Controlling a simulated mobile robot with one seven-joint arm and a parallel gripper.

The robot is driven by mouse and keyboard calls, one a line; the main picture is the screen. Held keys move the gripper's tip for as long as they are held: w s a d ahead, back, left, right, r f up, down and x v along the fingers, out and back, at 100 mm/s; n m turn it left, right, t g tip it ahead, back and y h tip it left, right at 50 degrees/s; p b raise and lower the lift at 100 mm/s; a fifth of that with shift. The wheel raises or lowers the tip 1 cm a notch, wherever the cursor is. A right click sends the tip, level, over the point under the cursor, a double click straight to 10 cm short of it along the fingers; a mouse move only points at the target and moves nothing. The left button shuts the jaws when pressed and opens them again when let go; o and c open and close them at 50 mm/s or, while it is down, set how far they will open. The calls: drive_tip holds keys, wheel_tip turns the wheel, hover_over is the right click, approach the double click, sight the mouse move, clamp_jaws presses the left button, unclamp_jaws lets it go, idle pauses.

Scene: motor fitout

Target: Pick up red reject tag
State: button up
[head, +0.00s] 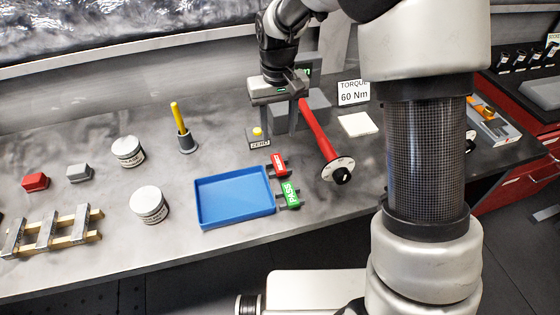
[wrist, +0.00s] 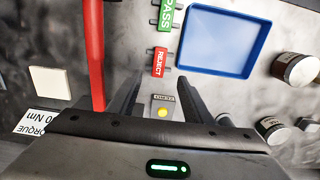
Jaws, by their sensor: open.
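The red reject tag (head: 279,164) lies flat on the bench beside the blue tray's right edge, just behind the green pass tag (head: 290,194). In the wrist view the reject tag (wrist: 160,62) shows its word REJECT, just past the fingertips and roughly centred between them. My gripper (head: 281,130) points down above the bench, behind the reject tag. Its fingers (wrist: 160,80) are spread, with nothing held between them. The pass tag (wrist: 166,14) is farther up the wrist view.
The blue tray (head: 232,222) is empty. A block with a yellow button (head: 258,133) sits below the gripper. Jars (head: 149,204) and a yellow-handled tool (head: 180,120) stand left.

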hover_over(278, 162)
drive_tip(key=f, duration=0.6)
drive_tip(key=shift+s+d+f, duration=0.1)
drive_tip(key=shift+s+f, duration=0.2)
drive_tip(key=shift+f, duration=0.05)
drive_tip(key=shift+w+f+p, duration=0.15)
drive_tip(key=shift+f+p, duration=0.1)
drive_tip(key=shift+f, duration=1.1)
drive_tip(key=shift+w+f+p, duration=0.1)
drive_tip(key=shift+f+p, duration=0.15)
drive_tip(key=shift+f, duration=1.05)
drive_tip(key=c, duration=1.1)
